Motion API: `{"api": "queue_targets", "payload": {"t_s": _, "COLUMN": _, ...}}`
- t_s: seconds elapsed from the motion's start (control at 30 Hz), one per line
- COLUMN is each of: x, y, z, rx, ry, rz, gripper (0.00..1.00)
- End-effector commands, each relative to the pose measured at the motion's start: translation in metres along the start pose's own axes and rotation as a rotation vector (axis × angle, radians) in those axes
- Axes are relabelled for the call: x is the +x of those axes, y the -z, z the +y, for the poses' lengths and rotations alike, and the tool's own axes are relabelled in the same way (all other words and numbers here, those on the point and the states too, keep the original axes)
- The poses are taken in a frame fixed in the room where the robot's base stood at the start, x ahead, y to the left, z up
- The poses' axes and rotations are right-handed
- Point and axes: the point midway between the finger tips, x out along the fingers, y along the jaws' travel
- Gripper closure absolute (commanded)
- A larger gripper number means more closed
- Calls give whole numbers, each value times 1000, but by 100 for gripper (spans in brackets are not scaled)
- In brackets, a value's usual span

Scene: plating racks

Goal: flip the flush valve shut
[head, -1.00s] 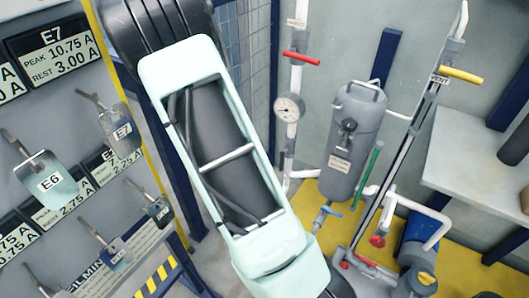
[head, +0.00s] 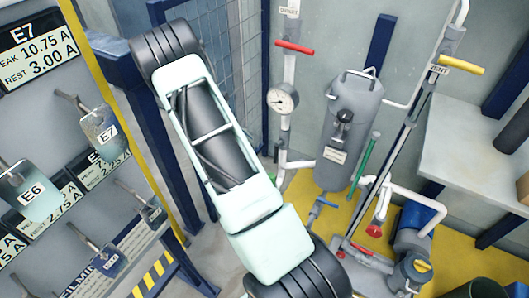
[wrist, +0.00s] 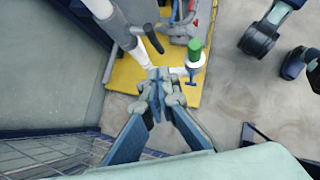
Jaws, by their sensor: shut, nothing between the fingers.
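Several valve handles show in the head view; none carries a flush label I can read. A red handle (head: 295,48) lies across the white pipe above the gauge. A yellow handle (head: 462,65) is beside the VENT label. A small blue handle (head: 327,202) is low, left of the tank's foot. A red knob (head: 374,230) is on the lower right pipework. In the wrist view a blue T-shaped handle (wrist: 191,75) is just right of my gripper (wrist: 155,80). My gripper is shut and empty, apart from that handle in the picture. The head view does not show its fingers.
The grey tank (head: 351,130) and pressure gauge (head: 282,98) stand behind the low pipework. A green rod (head: 366,160) rises beside the tank. A blue pump (head: 412,232) is at right, below a shelf (head: 470,150). The plate rack (head: 25,105) is at left.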

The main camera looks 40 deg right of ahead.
Motion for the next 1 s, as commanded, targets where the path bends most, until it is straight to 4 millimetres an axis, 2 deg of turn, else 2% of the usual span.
{"api": "queue_targets", "payload": {"t_s": 0.17, "x": 13, "y": 0, "z": 0, "rx": 1, "ry": 2, "rz": -2, "gripper": 100}}
{"api": "queue_targets", "payload": {"t_s": 0.6, "x": 87, "y": 0, "z": 0, "rx": 2, "ry": 2, "rz": -1, "gripper": 100}}
{"api": "queue_targets", "payload": {"t_s": 0.8, "x": 99, "y": 0, "z": 0, "rx": 2, "ry": 0, "rz": 0, "gripper": 100}}
{"api": "queue_targets", "payload": {"t_s": 1.0, "x": 100, "y": 0, "z": 0, "rx": 2, "ry": 0, "rz": 1, "gripper": 100}}
